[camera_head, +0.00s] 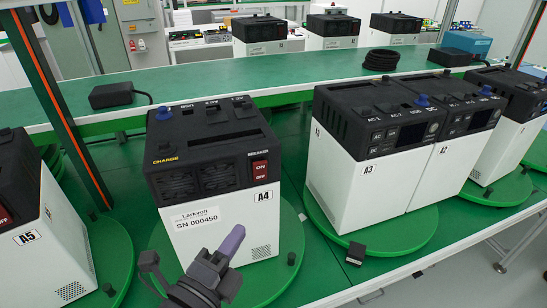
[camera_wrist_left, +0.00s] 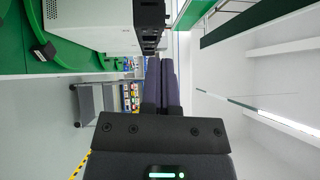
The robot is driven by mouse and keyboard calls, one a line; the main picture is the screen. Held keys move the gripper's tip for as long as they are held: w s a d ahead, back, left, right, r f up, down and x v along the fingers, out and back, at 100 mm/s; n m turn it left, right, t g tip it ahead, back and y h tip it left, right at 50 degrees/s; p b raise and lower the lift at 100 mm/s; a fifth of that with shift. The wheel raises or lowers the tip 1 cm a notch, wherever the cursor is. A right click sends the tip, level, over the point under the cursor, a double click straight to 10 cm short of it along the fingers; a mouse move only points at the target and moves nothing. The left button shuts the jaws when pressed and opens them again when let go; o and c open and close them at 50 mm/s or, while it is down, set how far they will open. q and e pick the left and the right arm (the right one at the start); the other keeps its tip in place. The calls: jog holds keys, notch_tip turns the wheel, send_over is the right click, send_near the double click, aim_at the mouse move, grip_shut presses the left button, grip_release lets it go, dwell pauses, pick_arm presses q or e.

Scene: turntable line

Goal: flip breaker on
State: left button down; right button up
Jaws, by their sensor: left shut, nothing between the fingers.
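The white and black power unit labelled A4 (camera_head: 215,190) stands on a green round turntable (camera_head: 270,285) in the middle of the head view. Its red breaker switch (camera_head: 260,170), marked ON and OFF, is on the black front face at the right. Its exact rocker position is too small to tell. My left gripper (camera_head: 235,236) is shut and empty, in front of the unit's white lower part and below the breaker in the picture. In the left wrist view its dark fingers (camera_wrist_left: 161,82) are together, beside a unit's black face (camera_wrist_left: 150,22).
Unit A5 (camera_head: 65,240) stands at the left and unit A3 (camera_head: 345,165) at the right, with more units beyond it. A green shelf (camera_head: 220,85) behind holds a black adapter (camera_head: 112,95) and a coiled cable (camera_head: 382,60). An orange-edged post (camera_head: 62,105) rises at the left.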

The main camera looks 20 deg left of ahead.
pick_arm(q)
jog(key=p, duration=0.2)
send_near(264, 166)
jog(key=w+d, duration=0.4)
jog(key=shift+w+a+r, duration=0.2)
jog(key=shift+w+a, duration=1)
jog(key=shift+w, duration=0.05)
pick_arm(e)
jog(key=shift+s+r, duration=0.2)
jog(key=shift+r, duration=0.65)
pick_arm(q)
jog(key=shift+w+a+r+p, duration=0.15)
jog(key=shift+r+p, duration=0.3)
jog(key=shift+p, duration=0.45)
jog(key=shift+f, duration=0.35)
pick_arm(e)
jog(key=shift+a+r, duration=0.3)
jog(key=shift+r, duration=0.55)
